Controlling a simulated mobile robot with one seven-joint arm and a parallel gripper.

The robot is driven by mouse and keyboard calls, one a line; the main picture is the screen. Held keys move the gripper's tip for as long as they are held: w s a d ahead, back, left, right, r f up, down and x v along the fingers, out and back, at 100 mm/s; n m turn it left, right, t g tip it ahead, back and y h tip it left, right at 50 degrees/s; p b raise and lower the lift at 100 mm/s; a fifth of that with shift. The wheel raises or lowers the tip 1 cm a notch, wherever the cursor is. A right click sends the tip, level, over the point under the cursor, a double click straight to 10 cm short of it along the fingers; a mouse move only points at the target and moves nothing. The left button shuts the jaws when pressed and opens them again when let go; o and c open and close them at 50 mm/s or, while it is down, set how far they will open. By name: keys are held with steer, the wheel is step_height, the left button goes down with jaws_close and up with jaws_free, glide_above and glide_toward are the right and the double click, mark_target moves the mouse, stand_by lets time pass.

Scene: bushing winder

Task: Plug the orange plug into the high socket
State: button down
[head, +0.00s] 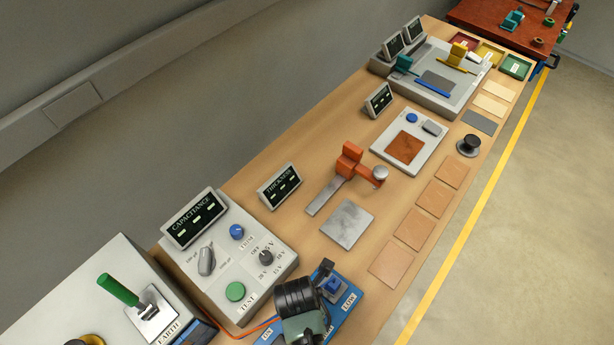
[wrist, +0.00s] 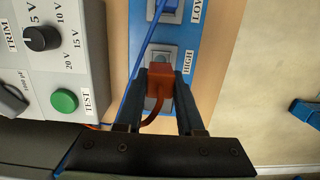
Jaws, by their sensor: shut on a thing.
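The orange plug (wrist: 160,76) is between the two dark fingers of my gripper (wrist: 161,88) in the wrist view, and the gripper is shut on it. An orange cable curves back from the plug. The high socket (wrist: 160,54) is a grey plate on the blue board (wrist: 183,88), beside the HIGH label. The plug overlaps the near part of this plate in the picture; I cannot tell whether it touches or enters it. In the head view my arm hides the plug and the high socket. A blue plug (head: 335,287) sits at the LOW socket.
The grey capacitance tester (head: 240,265) with knobs and a green TEST button stands left of the board. A blue cable (wrist: 150,40) crosses near the high socket. An orange clamp-like gauge (head: 350,160) and a grey plate (head: 347,224) lie farther along the bench.

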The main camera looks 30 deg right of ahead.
steer(key=shift+s+r, duration=0.1)
steer(key=shift+s, duration=0.1)
steer(key=shift+w+f+b, duration=0.1)
steer(key=shift+f+b, duration=1.35)
steer(key=shift+f, duration=0.95)
steer(key=shift+p, duration=0.7)
steer(key=shift+f+b, duration=0.95)
steer(key=shift+f, duration=0.25)
stand_by(0.3)
steer(key=c, duration=0.8)
jaws_free()
steer(key=shift+o, duration=0.2)
steer(key=o, duration=0.6)
steer(key=shift+c, duration=0.2)
steer(key=shift+r, duration=0.1)
